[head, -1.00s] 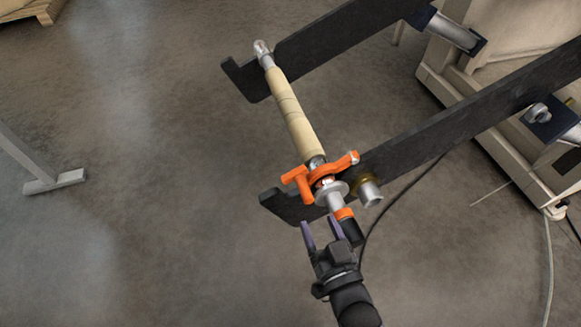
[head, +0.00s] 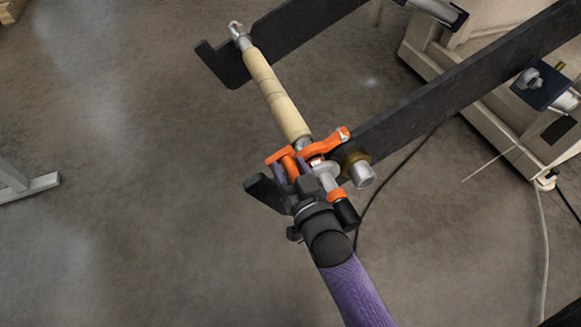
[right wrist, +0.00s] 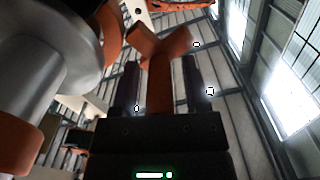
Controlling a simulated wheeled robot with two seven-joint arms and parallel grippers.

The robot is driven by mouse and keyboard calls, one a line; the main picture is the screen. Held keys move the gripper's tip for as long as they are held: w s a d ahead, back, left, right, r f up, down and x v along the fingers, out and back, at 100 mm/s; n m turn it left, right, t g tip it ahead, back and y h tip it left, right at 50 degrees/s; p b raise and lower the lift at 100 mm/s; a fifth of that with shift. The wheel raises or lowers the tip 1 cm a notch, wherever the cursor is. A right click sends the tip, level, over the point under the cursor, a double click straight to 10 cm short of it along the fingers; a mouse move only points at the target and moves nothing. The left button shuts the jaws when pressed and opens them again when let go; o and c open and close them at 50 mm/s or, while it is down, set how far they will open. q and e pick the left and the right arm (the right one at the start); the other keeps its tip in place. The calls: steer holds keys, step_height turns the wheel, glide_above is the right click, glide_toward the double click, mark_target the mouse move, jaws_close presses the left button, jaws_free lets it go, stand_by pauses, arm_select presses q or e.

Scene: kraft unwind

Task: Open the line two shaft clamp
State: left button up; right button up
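The orange shaft clamp (head: 336,139) sits at the near end of the shaft, on the near dark arm. Its T-shaped orange handle (head: 279,156) points to the left, and its stem (right wrist: 160,85) shows in the right wrist view. My right gripper (head: 290,168) is at this handle. In the right wrist view, its two dark fingers (right wrist: 161,70) stand on either side of the stem, with a gap visible on each side. The gripper looks open around the stem. The shaft carries a cream roll (head: 272,92). My left gripper is out of view.
Two dark arms (head: 455,82) run to a beige machine (head: 445,85) at the upper right. A brass-collared metal cylinder (head: 362,174) is close right of the clamp. Cables lie on the floor at right.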

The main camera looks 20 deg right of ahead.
jaws_close()
stand_by(1.2)
